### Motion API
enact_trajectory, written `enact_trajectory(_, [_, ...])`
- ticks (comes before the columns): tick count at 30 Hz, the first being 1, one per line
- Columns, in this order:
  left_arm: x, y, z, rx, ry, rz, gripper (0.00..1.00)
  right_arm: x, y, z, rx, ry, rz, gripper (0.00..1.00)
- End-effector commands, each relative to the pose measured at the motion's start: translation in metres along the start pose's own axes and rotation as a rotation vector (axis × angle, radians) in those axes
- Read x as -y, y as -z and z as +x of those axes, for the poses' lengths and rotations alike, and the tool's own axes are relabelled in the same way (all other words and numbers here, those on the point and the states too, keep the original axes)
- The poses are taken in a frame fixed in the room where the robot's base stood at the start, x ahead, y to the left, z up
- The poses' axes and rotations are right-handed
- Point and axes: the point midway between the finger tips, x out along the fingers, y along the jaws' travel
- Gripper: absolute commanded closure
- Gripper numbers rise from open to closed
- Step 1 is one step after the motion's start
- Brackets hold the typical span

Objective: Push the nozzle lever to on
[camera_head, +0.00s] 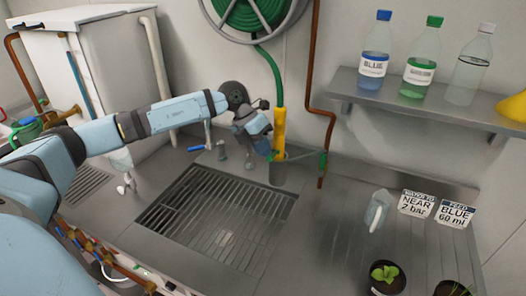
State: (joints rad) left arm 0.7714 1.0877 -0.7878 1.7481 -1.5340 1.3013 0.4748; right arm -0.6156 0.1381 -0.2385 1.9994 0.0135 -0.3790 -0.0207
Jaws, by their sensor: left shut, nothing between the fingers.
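The yellow nozzle (279,130) stands upright at the back of the counter, on the end of a green hose (270,70). Its lower end is in a grey holder (278,172). My left gripper (270,150) is shut and empty, right beside the nozzle on its left side. I cannot tell whether it touches the nozzle. I cannot make out the nozzle's lever; the gripper covers part of that area. My right gripper is not in view.
A sink grate (215,215) lies in front of the nozzle. A copper pipe (314,60) with a green valve handle (323,162) runs down to its right. A blue-handled tap (197,148) is to the left. A shelf (420,103) with bottles is at right.

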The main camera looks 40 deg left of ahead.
Motion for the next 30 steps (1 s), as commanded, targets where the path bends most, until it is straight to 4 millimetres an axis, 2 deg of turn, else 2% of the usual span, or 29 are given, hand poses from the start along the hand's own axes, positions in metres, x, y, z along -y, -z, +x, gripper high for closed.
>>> enact_trajectory(1, [-0.004, 0.003, 0.007, 0.023, -0.006, 0.015, 1.0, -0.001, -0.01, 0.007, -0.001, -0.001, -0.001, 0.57])
enact_trajectory(5, [-0.007, 0.006, 0.014, 0.105, -0.025, 0.063, 1.0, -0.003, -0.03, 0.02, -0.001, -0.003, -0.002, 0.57])
enact_trajectory(11, [-0.012, 0.01, 0.024, 0.259, -0.06, 0.154, 1.0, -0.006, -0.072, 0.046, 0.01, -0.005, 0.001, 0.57])
enact_trajectory(21, [-0.016, 0.013, 0.032, 0.462, -0.106, 0.269, 1.0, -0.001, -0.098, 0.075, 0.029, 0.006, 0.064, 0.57])
enact_trajectory(24, [-0.011, 0.011, 0.022, 0.469, -0.107, 0.273, 1.0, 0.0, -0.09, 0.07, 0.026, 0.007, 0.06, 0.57])
enact_trajectory(30, [-0.01, 0.011, 0.022, 0.467, -0.107, 0.272, 1.0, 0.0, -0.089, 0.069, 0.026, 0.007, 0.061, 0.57])
